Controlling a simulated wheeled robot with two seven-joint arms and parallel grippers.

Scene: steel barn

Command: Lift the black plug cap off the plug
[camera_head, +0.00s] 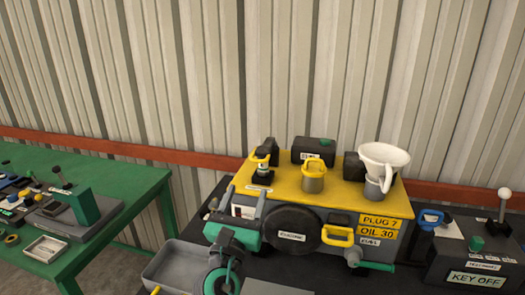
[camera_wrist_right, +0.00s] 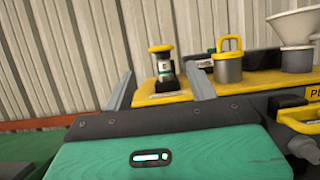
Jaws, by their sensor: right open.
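The plug (camera_head: 262,174) stands upright at the left end of the yellow engine top, with a black and yellow cap (camera_head: 265,152) on it. In the right wrist view the cap (camera_wrist_right: 160,54) shows a yellow rim and a dark body with a small pale label, and it appears between and beyond the finger tips. My right gripper (camera_head: 247,198) is open and empty, in front of and below the plug, apart from it. In the wrist view its two grey fingers (camera_wrist_right: 160,74) are spread wide. My left gripper is not in view.
A grey canister with a yellow handle (camera_head: 313,178) and a white funnel (camera_head: 384,160) stand on the yellow engine top (camera_head: 345,198). Black boxes (camera_head: 313,149) stand behind. A grey tray (camera_head: 180,265) lies at front left. A green table (camera_head: 130,205) with parts is farther left.

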